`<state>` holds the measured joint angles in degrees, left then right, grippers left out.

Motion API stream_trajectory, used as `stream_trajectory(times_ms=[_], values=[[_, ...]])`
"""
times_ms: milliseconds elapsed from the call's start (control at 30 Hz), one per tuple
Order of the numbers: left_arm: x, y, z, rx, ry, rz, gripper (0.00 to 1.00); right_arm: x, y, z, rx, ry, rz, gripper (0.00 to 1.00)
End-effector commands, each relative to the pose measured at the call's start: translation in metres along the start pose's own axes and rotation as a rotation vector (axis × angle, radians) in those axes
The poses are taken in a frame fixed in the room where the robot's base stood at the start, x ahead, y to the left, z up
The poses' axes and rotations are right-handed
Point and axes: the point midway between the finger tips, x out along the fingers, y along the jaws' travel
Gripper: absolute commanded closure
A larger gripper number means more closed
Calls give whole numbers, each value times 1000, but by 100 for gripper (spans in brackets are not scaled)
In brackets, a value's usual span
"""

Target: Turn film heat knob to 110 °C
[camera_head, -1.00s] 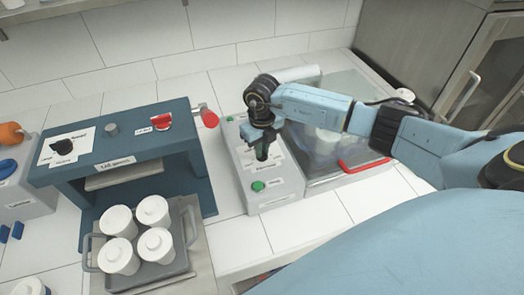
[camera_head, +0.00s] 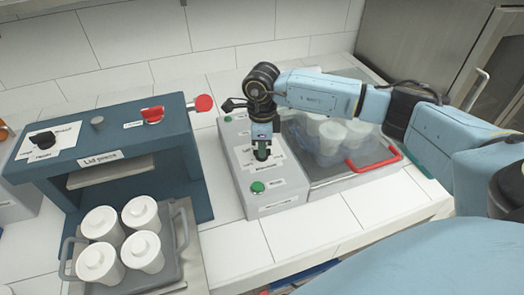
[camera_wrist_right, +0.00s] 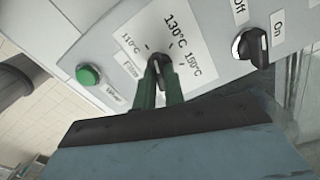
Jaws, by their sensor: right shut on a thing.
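The film heat knob (camera_wrist_right: 158,66) is small and dark, on a white label marked 110 °C, 130 °C and 150 °C. My right gripper (camera_wrist_right: 160,80) is shut on it, with a green finger on each side. The fingers hide much of the knob, so I cannot tell its exact pointing. In the head view, my right gripper (camera_head: 262,155) comes down onto the top of the grey control box (camera_head: 240,165). My left gripper is not in view.
A green button (camera_head: 257,187) is near the box's front. A black On/Off switch (camera_wrist_right: 252,46) is beside the heat label. A clear-covered tray with a red handle (camera_head: 388,158) holds cups at right. The blue lid press (camera_head: 188,165) stands at left, with lidded cups before it.

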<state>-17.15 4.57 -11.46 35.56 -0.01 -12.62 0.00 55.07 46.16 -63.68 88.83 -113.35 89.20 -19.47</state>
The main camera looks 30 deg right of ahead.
Motion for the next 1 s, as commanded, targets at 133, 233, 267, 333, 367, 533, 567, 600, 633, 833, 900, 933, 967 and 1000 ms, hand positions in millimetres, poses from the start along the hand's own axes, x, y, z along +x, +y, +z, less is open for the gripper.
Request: stream_trajectory(times_ms=[133,233,267,333,367,533,567,600,633,833,900,933,967,1000], values=[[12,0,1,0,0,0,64,1,-1,0,-117,-4,-4,100],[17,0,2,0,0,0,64,1,-1,0,-186,-3,-4,100],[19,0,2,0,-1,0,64,0,-1,0,-204,-3,-4,100],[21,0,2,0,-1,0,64,0,-1,1,-243,-3,-4,100],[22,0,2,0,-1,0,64,0,-1,1,-258,-4,-4,100],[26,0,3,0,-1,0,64,-1,-1,1,-322,-4,-3,100],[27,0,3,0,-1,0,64,-1,-1,1,-329,-4,-3,100],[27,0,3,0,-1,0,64,-1,-1,1,-337,-4,-3,100],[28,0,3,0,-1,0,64,-1,-1,1,-343,-4,-3,100],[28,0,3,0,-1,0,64,-2,-1,1,-362,-4,-3,100],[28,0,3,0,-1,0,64,-2,-1,1,-363,-4,-3,100],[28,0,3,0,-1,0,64,-2,-1,1,-363,-4,-3,100],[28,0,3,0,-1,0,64,-2,-1,1,-363,-4,-3,100],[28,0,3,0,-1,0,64,-2,-1,1,-362,-4,-3,100]])
